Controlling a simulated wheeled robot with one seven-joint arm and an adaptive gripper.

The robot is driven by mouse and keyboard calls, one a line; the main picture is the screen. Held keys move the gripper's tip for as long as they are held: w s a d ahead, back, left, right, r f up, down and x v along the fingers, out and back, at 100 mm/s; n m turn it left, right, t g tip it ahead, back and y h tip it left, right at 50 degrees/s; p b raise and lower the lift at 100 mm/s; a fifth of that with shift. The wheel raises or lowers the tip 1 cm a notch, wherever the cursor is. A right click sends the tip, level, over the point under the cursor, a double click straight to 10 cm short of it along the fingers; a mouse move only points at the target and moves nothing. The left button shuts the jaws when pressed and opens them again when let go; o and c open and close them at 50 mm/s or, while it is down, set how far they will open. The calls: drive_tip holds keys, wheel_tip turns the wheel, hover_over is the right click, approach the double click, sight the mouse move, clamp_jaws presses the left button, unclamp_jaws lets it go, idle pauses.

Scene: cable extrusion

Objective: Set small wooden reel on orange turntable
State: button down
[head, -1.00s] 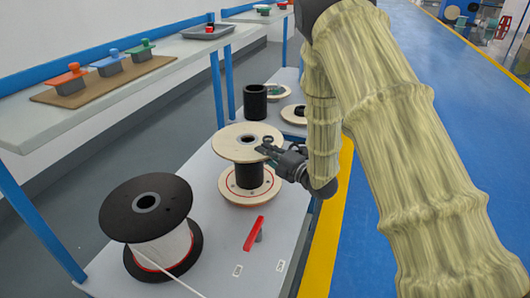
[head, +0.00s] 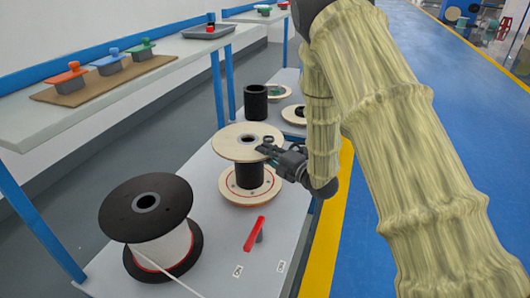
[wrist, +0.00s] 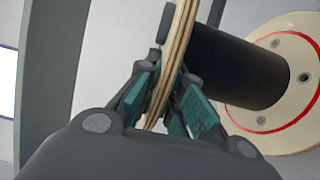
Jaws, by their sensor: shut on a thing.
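The small wooden reel (head: 236,144) has a pale round upper flange and a black core (head: 249,176); it stands upright. My gripper (head: 268,150) is shut on the right edge of the upper flange. In the wrist view my gripper's green pads (wrist: 168,100) pinch the flange (wrist: 178,45) from both sides. Below the core is a pale disc (head: 231,187) with a red ring and bolts, also in the wrist view (wrist: 305,75). I cannot tell whether it is the lower flange or a separate plate.
A large black reel (head: 146,200) with white cable stands front left on the grey table (head: 205,230). A red lever (head: 254,233) is near the front. Behind are a black cylinder (head: 255,102) and pale discs (head: 294,115). A shelf (head: 60,128) with coloured knobs runs along the left.

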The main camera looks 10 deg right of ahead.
drive_tip(key=shift+f+b, duration=0.4)
drive_tip(key=shift+f, duration=0.1)
idle(0.7)
drive_tip(key=c, duration=1.8)
unclamp_jaws()
drive_tip(key=shift+c, duration=0.2)
drive_tip(key=shift+s+d, duration=0.1)
drive_tip(key=b+v, duration=0.1)
drive_tip(key=v, duration=1)
